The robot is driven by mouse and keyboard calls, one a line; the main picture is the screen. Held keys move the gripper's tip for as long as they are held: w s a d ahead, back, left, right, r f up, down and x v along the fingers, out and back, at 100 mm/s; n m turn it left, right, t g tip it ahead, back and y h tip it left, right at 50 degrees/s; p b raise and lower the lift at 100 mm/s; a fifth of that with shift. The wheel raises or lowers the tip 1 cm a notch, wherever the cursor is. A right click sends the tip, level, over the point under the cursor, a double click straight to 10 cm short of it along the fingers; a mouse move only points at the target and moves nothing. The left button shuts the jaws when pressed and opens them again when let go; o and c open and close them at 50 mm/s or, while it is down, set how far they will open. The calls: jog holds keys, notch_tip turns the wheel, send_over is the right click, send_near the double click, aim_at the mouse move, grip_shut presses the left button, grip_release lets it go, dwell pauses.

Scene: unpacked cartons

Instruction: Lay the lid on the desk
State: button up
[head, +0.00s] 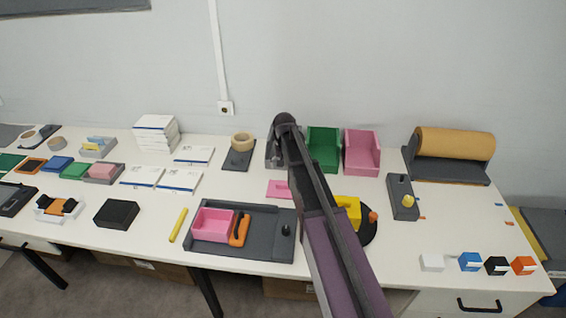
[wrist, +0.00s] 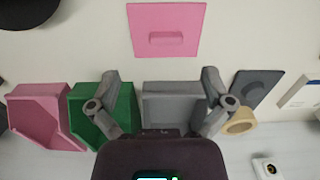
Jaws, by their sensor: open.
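The pink lid (head: 276,189) lies flat on the white desk (head: 150,215), in front of the row of bins; my arm hides its right part in the head view. In the wrist view the whole lid (wrist: 166,20) shows at the top, a square plate with a raised bar handle facing up. My gripper (wrist: 158,78) is open and empty, its two fingers spread above the grey bin side of the lid. The fingers are apart from the lid. In the head view my gripper is hidden behind my arm.
Green (head: 323,150) and pink (head: 361,152) bins stand at the back, beside a grey bin (wrist: 172,105). A dark tray (head: 265,252) holds a pink box (head: 213,224) and an orange-handled tool (head: 240,230). A yellow block (head: 347,211) is right of my arm.

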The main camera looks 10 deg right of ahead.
jog(key=s+n, duration=0.3)
jog(key=s, duration=2.3)
